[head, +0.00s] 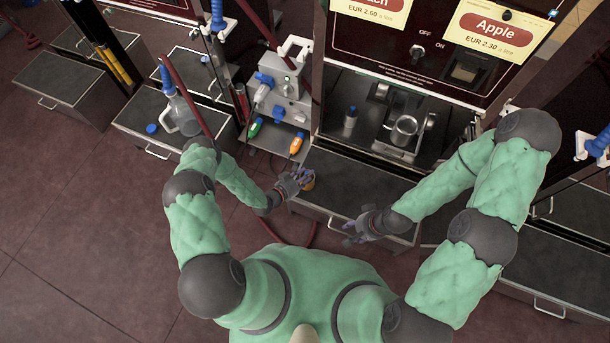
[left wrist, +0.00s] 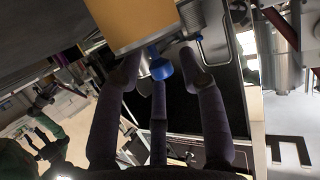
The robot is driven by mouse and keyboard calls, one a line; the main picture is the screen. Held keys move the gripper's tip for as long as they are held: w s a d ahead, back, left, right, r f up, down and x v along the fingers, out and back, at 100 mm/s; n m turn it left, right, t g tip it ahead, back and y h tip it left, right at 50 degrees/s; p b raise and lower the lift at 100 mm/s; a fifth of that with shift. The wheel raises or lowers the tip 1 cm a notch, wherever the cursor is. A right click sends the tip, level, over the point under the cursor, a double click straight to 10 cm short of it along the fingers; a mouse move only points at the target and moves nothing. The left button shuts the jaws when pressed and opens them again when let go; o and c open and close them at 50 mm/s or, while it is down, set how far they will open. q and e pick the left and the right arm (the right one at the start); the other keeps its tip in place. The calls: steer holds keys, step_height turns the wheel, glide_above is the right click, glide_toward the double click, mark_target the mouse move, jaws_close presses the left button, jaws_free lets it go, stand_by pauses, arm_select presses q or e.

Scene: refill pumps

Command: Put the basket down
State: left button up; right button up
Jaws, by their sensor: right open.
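My left gripper (head: 298,178) is over the left end of the dark-topped drawer unit (head: 345,176) in front of the middle machine. A small tan cylinder (head: 308,182) is at its fingertips. My right gripper (head: 358,226) is open and empty near the front edge of the same unit. I cannot make out with certainty which thing is the basket.
A metal cup (head: 404,126) stands inside the middle machine, with a small blue-capped bottle (head: 350,118) to its left. The drawer unit's middle top is clear.

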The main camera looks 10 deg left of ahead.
arm_select(q)
steer(key=shift+r, duration=0.1)
steer(key=p+v, duration=0.4)
steer(key=v, duration=0.8)
steer(key=s+d+r+n+g+y, duration=0.2)
steer(key=s+d+r+n+g, duration=0.2)
steer(key=s+r+g, duration=0.1)
steer(key=s+d+r+n+g+y, duration=0.1)
steer(key=s+d+r+n+g, duration=0.2)
steer(key=s+r+g, duration=0.3)
step_height(320, 180, up, 3)
steer(key=shift+s+d+f+n+g+y, duration=0.3)
steer(key=shift+s+d+n+y, duration=0.1)
steer(key=shift+s+n, duration=0.35)
